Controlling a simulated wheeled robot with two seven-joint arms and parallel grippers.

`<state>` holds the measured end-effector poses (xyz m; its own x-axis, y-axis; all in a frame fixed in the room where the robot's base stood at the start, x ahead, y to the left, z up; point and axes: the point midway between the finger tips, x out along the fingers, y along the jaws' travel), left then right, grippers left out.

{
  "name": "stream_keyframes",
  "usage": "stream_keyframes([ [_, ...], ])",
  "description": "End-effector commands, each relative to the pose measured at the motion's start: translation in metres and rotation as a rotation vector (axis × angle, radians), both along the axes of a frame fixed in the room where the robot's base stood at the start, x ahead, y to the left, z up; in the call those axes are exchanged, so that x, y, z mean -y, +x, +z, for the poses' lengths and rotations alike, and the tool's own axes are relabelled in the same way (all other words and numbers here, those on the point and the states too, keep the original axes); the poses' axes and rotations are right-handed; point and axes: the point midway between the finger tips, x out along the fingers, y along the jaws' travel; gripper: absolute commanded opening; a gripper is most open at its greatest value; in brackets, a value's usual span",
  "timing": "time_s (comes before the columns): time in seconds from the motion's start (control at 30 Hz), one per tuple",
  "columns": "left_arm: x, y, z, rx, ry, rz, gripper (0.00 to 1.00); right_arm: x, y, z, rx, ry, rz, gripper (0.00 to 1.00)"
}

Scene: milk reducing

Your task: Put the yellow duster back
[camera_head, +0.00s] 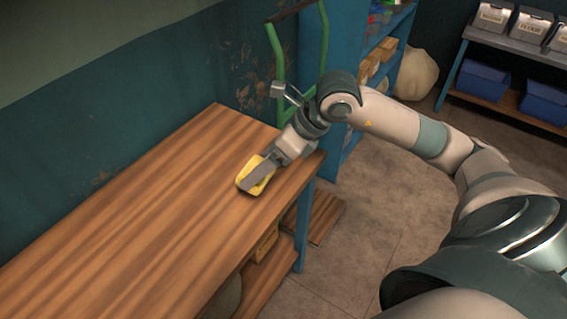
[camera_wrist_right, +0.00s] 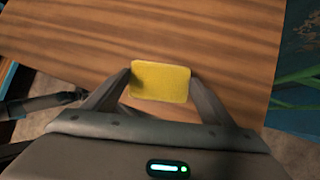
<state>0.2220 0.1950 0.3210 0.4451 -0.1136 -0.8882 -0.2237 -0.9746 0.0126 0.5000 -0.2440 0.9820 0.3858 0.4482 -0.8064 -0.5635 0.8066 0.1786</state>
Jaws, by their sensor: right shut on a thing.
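The yellow duster (camera_head: 255,171) is at the right part of the wooden table, near its far right corner. It also shows in the right wrist view (camera_wrist_right: 160,81), between the two fingers. My right gripper (camera_head: 262,176) is shut on the duster, with a finger on each side of it. In the right wrist view the right gripper (camera_wrist_right: 160,84) holds it over the table top. I cannot tell whether the duster touches the wood. My left gripper is not in view.
The wooden table (camera_head: 130,205) is otherwise bare. A green hand-truck frame (camera_head: 275,60) and a blue shelf (camera_head: 350,150) stand beyond its right end. A white sack (camera_head: 417,73) and a rack with blue bins (camera_head: 483,80) are farther back. The floor (camera_head: 370,220) to the right is mostly clear.

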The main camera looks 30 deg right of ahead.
Motion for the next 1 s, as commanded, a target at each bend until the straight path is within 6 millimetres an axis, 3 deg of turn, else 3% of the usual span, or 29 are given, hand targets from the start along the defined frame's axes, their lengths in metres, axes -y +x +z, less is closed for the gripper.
stream_keyframes([
  [0.03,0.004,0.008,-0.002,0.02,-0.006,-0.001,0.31,0.026,-0.002,0.0,-0.013,-0.064,-0.024,0.6],
  [0.2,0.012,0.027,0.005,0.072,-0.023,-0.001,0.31,0.092,-0.016,0.013,-0.064,-0.194,-0.111,0.6],
  [0.4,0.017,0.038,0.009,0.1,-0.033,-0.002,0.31,0.131,-0.028,0.026,-0.096,-0.251,-0.178,0.6],
  [0.6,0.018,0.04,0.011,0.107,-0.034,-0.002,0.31,0.14,-0.031,0.031,-0.104,-0.261,-0.197,0.6],
  [1.0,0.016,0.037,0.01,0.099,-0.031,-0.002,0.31,0.139,-0.028,0.03,-0.104,-0.259,-0.196,0.6],
])
